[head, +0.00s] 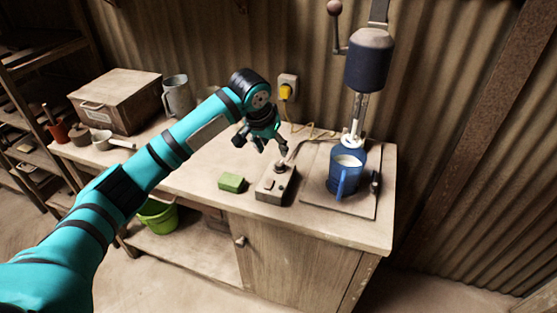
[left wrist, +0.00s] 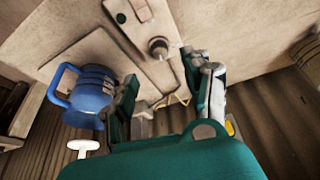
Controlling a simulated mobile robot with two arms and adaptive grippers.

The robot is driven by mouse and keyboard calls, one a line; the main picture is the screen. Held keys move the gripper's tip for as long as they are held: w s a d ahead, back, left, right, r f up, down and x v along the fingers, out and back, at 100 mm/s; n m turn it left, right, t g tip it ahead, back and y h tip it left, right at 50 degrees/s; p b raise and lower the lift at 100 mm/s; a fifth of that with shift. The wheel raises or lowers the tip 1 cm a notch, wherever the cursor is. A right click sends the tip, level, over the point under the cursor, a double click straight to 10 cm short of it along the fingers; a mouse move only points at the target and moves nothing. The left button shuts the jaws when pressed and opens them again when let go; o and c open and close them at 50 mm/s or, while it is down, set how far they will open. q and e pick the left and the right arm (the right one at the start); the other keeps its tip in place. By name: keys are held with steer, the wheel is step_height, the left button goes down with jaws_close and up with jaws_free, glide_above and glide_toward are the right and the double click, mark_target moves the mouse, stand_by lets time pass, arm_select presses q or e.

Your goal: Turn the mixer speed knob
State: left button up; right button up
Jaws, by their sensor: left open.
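The mixer's control box (head: 274,188) sits on the bench, left of the mixer board. Its small upright speed knob (head: 281,168) stands on top near the back. In the left wrist view the knob (left wrist: 158,46) shows beyond the fingertips, with the box (left wrist: 140,17) above it. My left gripper (head: 262,145) is open and empty, in the air above and slightly behind the box, apart from the knob. The mixer (head: 370,60) has a dark blue motor head and a pale shaft reaching into a blue jug (head: 345,180) of white liquid. My right gripper is not in view.
A green sponge-like block (head: 231,182) lies left of the box. A yellow plug (head: 285,92) sits in the wall socket, with a cable running down behind the box. A wooden chest (head: 115,98) and a grey jug (head: 178,96) stand farther left. The bench front left of the block is clear.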

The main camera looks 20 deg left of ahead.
mark_target(279, 164)
arm_select(q)
steer(key=x, duration=0.8)
steer(key=shift+w+f, duration=0.1)
steer(key=shift+f, duration=0.25)
steer(key=shift+p, duration=0.3)
jaws_close()
